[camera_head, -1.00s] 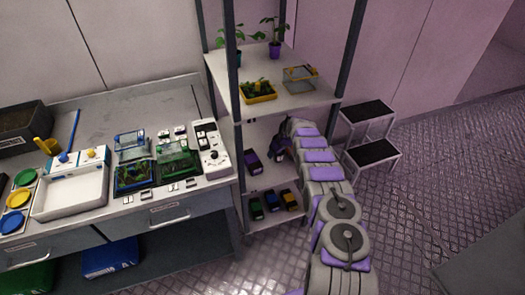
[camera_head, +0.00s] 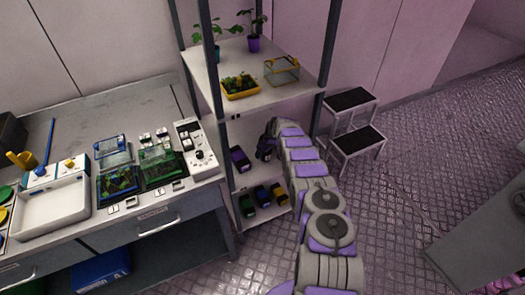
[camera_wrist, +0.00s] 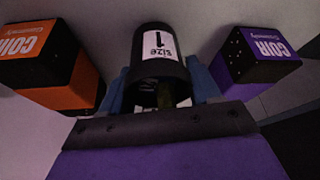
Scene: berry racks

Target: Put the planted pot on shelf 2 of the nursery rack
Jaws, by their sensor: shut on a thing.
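In the wrist view, my gripper (camera_wrist: 163,86) is shut on a black pot (camera_wrist: 178,67) with a white "size 1" label, its blue fingers on either side. A small yellow-green bit shows inside the pot's mouth; the rest of its inside is dark. In the head view, my gripper (camera_head: 268,142) is at the nursery rack (camera_head: 326,62), in the space below the shelf with the plants (camera_head: 205,70). The held pot is not clear there. Whether it touches a shelf cannot be told.
An orange coir pack (camera_wrist: 45,58) and a purple one (camera_wrist: 255,55) flank the pot closely. Potted plants (camera_head: 253,44), a yellow seedling tray (camera_head: 240,87) and a clear box (camera_head: 282,71) fill the shelf above. A step stool (camera_head: 352,135) stands right; a workbench (camera_head: 95,108) left.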

